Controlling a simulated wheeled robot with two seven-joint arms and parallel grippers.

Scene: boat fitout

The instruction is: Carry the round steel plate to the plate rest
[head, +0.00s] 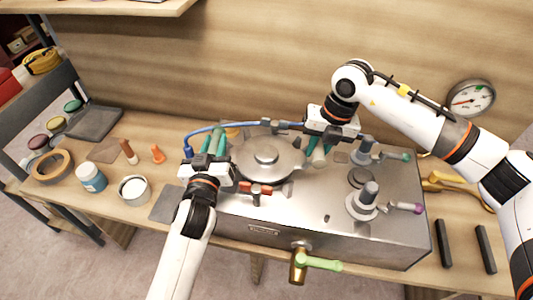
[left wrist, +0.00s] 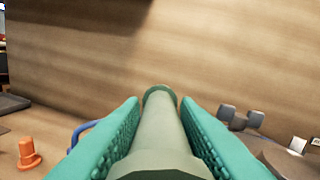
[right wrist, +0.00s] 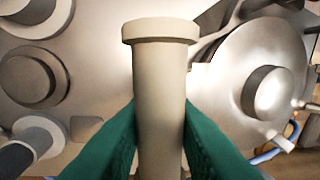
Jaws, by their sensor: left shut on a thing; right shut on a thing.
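The round steel plate (head: 267,158), with a raised hub in its middle, is over the top of the steel box; I cannot tell whether it touches. It also shows in the right wrist view (right wrist: 225,85). My left gripper (head: 214,145) is shut on a pale handle (left wrist: 157,130) at the plate's left side. My right gripper (head: 322,148) is shut on a pale flanged handle (right wrist: 160,80) at its right side. How the handles join the plate is hidden. Two parallel dark bars (head: 444,243) lie on the bench at the right, possibly the plate rest.
The steel box (head: 290,232) carries posts and knobs (head: 366,195) right of the plate and a green-handled valve (head: 318,263) in front. A blue hose (head: 225,127) runs behind the plate.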

